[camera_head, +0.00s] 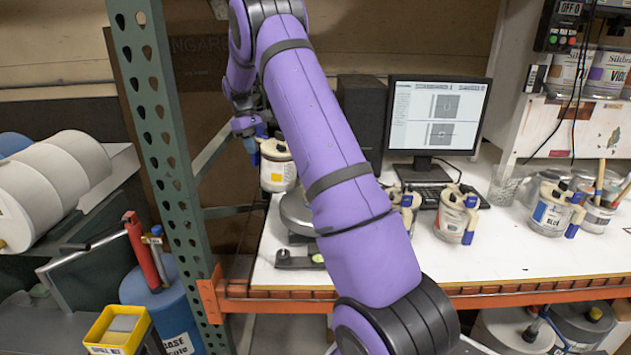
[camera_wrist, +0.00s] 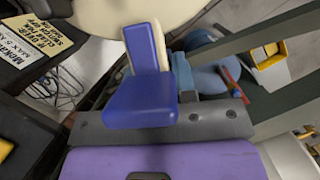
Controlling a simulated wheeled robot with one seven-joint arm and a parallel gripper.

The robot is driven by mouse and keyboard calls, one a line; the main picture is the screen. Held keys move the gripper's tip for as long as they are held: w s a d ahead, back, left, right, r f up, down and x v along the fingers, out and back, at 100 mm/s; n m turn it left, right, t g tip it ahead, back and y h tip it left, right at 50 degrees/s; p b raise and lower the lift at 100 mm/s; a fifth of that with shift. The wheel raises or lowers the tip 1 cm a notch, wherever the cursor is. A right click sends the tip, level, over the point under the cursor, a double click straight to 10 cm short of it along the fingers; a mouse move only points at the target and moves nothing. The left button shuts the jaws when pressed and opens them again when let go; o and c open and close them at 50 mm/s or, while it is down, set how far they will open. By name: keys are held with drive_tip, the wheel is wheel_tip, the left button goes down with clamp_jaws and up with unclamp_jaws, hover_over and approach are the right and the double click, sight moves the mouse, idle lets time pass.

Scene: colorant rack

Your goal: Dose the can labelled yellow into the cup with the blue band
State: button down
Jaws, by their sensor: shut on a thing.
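A cream can with a yellow label patch (camera_head: 276,170) hangs upright in the head view, left of my arm and above the bench's left end. My gripper (camera_head: 255,138) is at its upper left side, shut on the can's blue handle part. In the wrist view the can's pale body (camera_wrist: 110,14) fills the top edge, with the blue lever (camera_wrist: 142,102) in front of the gripper's grey bar. The fingertips are mostly hidden there. I cannot make out a cup with a blue band in either view; my arm covers part of the bench.
A grey round device (camera_head: 298,213) sits on the bench below the can, partly behind my arm. A green rack post (camera_head: 160,130) stands close left. A red-labelled can (camera_head: 452,222), a BLUE can (camera_head: 550,216) and a clear beaker (camera_head: 504,187) stand right, near the monitor (camera_head: 437,115).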

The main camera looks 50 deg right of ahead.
drive_tip(key=shift+w+f+g+b, duration=0.5)
drive_tip(key=shift+f+g+b, duration=0.1)
drive_tip(key=shift+f+b, duration=0.15)
drive_tip(key=shift+r, duration=0.2)
drive_tip(key=shift+r, duration=2.3)
